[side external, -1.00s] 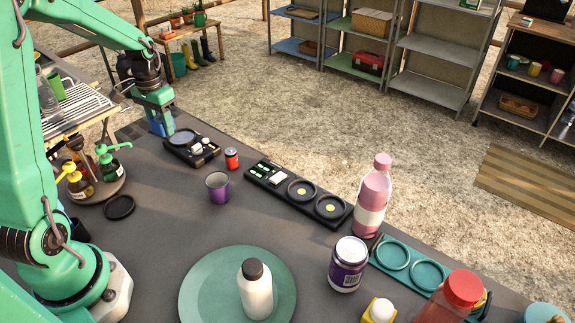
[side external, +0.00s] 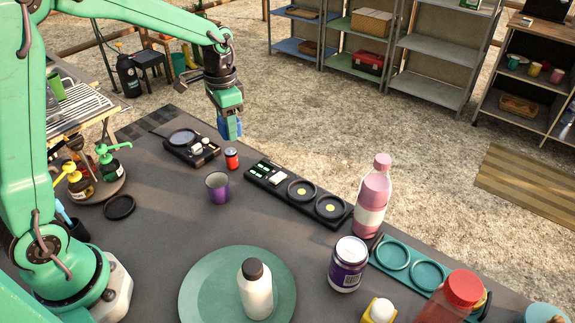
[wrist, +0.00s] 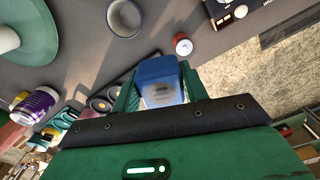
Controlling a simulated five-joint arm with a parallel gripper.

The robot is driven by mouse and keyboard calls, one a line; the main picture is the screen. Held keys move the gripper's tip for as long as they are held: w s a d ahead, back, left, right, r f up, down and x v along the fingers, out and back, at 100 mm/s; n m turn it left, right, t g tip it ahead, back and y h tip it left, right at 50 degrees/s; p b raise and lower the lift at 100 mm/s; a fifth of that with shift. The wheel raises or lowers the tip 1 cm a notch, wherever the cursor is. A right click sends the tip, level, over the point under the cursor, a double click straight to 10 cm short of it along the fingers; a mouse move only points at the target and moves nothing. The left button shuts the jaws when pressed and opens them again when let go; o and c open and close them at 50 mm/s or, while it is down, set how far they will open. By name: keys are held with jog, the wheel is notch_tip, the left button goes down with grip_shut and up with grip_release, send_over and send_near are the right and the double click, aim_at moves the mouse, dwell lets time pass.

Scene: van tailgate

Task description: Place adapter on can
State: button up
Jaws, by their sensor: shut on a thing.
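My gripper (side external: 230,130) is shut on a blue adapter (wrist: 160,72) and hangs in the air at the back of the table, near the can. In the wrist view the adapter sits between the two green fingers (wrist: 162,92). In the side view only part of the blue adapter (side external: 234,129) shows between the fingers. The small red can (side external: 232,158) stands upright on the table, just below the gripper in the picture. In the wrist view the can (wrist: 182,43) is beyond the adapter's far end, slightly to the right, apart from it.
A black device with a round pad (side external: 183,137) is left of the can. A purple cup (side external: 218,187) stands in front of it. A black panel with two rings (side external: 300,191) lies to the right. A pink bottle (side external: 373,197) and a jar (side external: 347,264) stand farther right.

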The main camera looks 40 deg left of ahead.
jog(key=s+d+r+m, duration=0.2)
jog(key=s+d+m, duration=0.1)
jog(key=d, duration=0.8)
jog(key=s+d+r+m, duration=0.2)
jog(key=s+d+m, duration=0.15)
jog(key=d, duration=0.65)
jog(key=s+d+r+m, duration=0.2)
jog(key=s+d+m, duration=0.1)
jog(key=d, duration=0.8)
jog(key=s+d+r+m, duration=0.2)
jog(key=s+d+m, duration=0.2)
jog(key=s+d, duration=0.5)
send_over(349, 248)
notch_tip(349, 248, down, 7)
jog(key=shift+w+r, duration=0.1)
jog(key=shift+r, duration=0.05)
jog(key=shift+f, duration=2)
jog(key=shift+f, duration=0.15)
